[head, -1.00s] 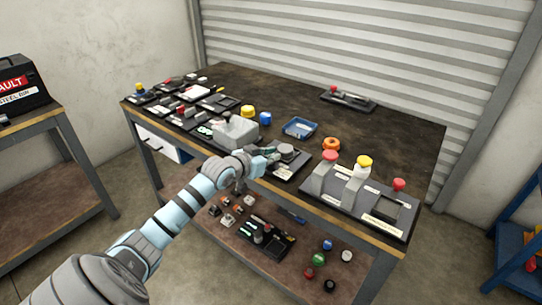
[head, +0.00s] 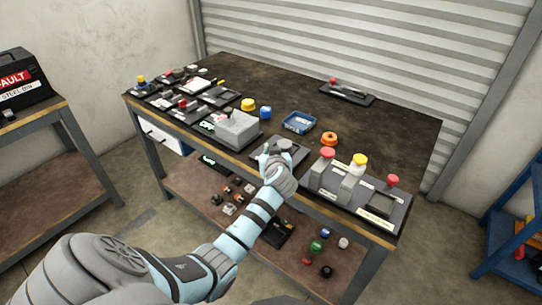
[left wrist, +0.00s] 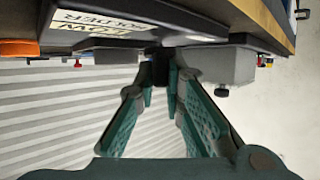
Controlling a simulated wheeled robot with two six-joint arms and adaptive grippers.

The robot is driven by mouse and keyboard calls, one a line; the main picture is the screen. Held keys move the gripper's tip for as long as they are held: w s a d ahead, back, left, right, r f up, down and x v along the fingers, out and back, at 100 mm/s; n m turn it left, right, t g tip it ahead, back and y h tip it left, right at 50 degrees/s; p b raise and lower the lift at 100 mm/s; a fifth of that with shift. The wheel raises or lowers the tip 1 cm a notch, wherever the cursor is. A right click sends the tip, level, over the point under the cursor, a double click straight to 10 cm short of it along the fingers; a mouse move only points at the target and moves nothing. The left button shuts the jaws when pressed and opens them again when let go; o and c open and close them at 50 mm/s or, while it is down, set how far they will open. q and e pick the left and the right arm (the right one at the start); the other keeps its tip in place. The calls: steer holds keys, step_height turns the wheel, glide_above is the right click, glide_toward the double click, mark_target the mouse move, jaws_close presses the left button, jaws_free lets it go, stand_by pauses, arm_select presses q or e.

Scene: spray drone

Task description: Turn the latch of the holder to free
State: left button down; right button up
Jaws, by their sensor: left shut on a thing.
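The holder (head: 265,149) is a dark plate at the table's front edge, with a round grey piece (head: 286,143) on it. My left gripper (head: 268,156) is at the holder's front, beside the round piece. In the left wrist view the holder (left wrist: 180,12) appears upside down with a pale label. There my left gripper (left wrist: 161,84) is shut on a small dark part, which looks like the latch (left wrist: 160,66). The fingers hide much of the latch, so its exact turn cannot be told. My right gripper is not in view.
A grey box-shaped block (head: 236,130) stands left of the holder. A grey station (head: 380,207) with red and yellow knobs stands close on the right. The table's back middle is clear.

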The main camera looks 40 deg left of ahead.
arm_select(q)
steer(key=n+g+y+b, duration=0.1)
steer(key=n+g+b, duration=0.1)
steer(key=b, duration=0.1)
steer(key=n+g+y+b, duration=0.1)
steer(key=n+g+b, duration=0.1)
steer(key=b, duration=0.1)
steer(key=shift+f+y, duration=0.2)
steer(key=shift+y, duration=0.2)
steer(key=shift+n+g+b, duration=0.3)
steer(key=shift+r, duration=0.1)
steer(key=c, duration=1.7)
jaws_free()
steer(key=shift+r, duration=0.1)
step_height(320, 180, up, 10)
